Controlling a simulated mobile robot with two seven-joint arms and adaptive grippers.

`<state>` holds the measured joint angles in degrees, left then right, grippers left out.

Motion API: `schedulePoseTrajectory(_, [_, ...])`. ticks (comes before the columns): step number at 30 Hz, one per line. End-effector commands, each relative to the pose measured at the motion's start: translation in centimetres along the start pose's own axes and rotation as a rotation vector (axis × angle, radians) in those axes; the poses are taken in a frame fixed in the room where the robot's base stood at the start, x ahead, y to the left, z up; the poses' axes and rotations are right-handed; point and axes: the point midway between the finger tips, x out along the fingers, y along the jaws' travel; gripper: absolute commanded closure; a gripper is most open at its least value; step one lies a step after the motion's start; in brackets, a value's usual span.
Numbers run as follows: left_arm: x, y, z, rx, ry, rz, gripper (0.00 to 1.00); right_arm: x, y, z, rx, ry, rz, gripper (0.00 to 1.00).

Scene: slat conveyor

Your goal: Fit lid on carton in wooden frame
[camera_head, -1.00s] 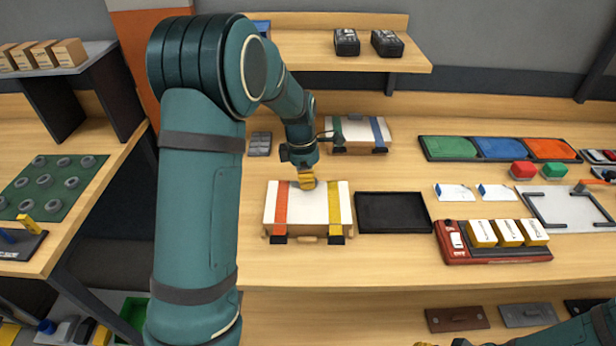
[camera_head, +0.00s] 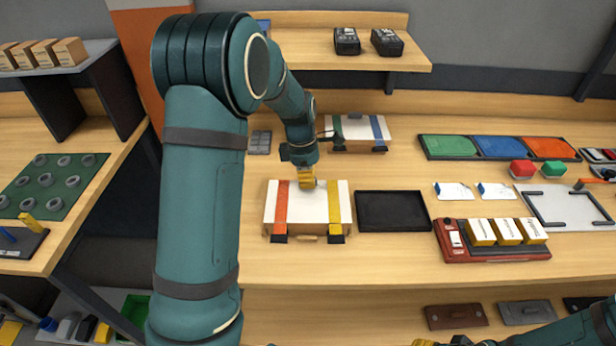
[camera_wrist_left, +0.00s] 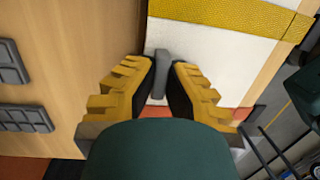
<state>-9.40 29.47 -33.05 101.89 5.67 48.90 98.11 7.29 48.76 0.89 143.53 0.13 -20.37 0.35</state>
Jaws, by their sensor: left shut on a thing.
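A white lid (camera_head: 307,203) with an orange band on its left and a yellow band on its right lies over the carton in the wooden frame (camera_head: 307,239). It looks flat; I cannot tell whether it is fully seated. My left gripper (camera_head: 307,186) is over the lid's far middle part, pointing down. In the left wrist view its yellow fingers (camera_wrist_left: 162,85) are shut on a grey upright handle (camera_wrist_left: 161,62) on the white lid (camera_wrist_left: 205,50). The carton's walls are mostly hidden. Part of my right gripper (camera_head: 428,342) shows at the bottom edge.
A black tray (camera_head: 393,212) stands just right of the frame. A second white-topped box (camera_head: 358,130) with green and blue bands stands behind. A red holder (camera_head: 492,252) with small cartons is at the right. Bare tabletop lies in front.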

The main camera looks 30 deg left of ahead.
Motion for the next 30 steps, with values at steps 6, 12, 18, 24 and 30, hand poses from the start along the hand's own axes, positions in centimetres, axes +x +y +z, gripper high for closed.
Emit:
schedulePoseTrajectory(6, [0.0,0.0,0.0,0.0,0.0,0.0,0.79,0.0,0.0,0.0,0.0,0.0,0.0,0.53])
schedulePoseTrajectory(12, [0.0,0.0,0.0,0.0,0.0,0.0,0.61,0.0,0.0,0.0,0.0,0.0,0.0,0.53])
schedulePoseTrajectory(18, [-0.2,0.0,0.0,0.0,0.0,0.0,0.61,0.0,0.0,0.0,0.0,0.0,0.0,0.53])
schedulePoseTrajectory(24, [-2.6,0.1,0.1,0.001,-0.003,0.004,0.61,0.0,0.0,0.0,0.0,0.0,0.0,0.53])
schedulePoseTrajectory(30, [-6.8,0.1,0.1,0.001,-0.003,0.005,0.61,0.0,0.0,0.0,0.0,0.0,0.0,0.53])
